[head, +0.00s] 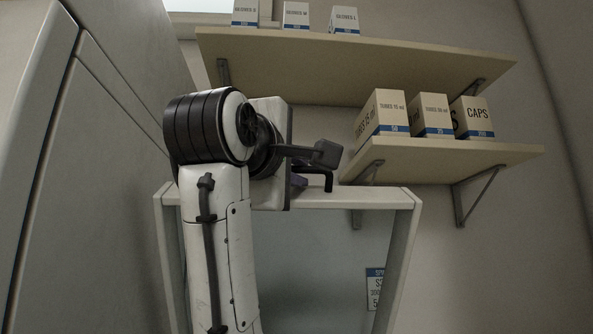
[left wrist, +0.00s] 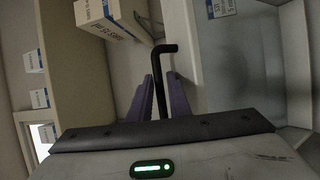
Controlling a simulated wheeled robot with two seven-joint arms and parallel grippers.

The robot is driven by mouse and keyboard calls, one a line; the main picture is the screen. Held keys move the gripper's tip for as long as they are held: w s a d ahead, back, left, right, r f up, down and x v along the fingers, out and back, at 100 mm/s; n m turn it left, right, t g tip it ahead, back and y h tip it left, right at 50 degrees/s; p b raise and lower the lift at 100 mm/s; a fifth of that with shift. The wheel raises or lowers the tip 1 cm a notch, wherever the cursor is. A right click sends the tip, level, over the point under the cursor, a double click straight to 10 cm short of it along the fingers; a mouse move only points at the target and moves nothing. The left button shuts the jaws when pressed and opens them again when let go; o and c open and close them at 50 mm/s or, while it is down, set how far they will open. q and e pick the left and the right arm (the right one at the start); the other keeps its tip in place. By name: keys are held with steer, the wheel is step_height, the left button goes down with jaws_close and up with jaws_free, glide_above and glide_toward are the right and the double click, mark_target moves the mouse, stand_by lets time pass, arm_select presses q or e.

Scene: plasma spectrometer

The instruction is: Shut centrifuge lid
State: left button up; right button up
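The centrifuge lid (head: 385,197) stands raised in the head view, a pale frame around a grey panel with a label low on the right. A black bent handle (head: 328,180) sticks up from its top edge. The handle (left wrist: 158,85) also shows in the left wrist view. My left gripper (head: 300,183) is at the top edge by the handle, mostly hidden behind my wrist. In the left wrist view its purple fingers (left wrist: 162,95) stand apart, one on each side of the handle, with a gap visible. My right gripper is not in view.
Two wall shelves hang behind the lid. The lower shelf (head: 440,158) carries cartons of tubes and caps (head: 472,118); the upper shelf (head: 350,65) carries glove boxes (head: 296,15). A large grey cabinet-like body (head: 100,180) fills the left side. The wall area right of the lid is clear.

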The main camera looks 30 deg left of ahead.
arm_select(q)
steer(key=shift+s+d+f, duration=0.1)
steer(key=shift+s+f, duration=0.05)
steer(key=shift+s, duration=0.15)
steer(key=b+v, duration=0.3)
steer(key=v, duration=0.6)
steer(key=shift+s, duration=0.35)
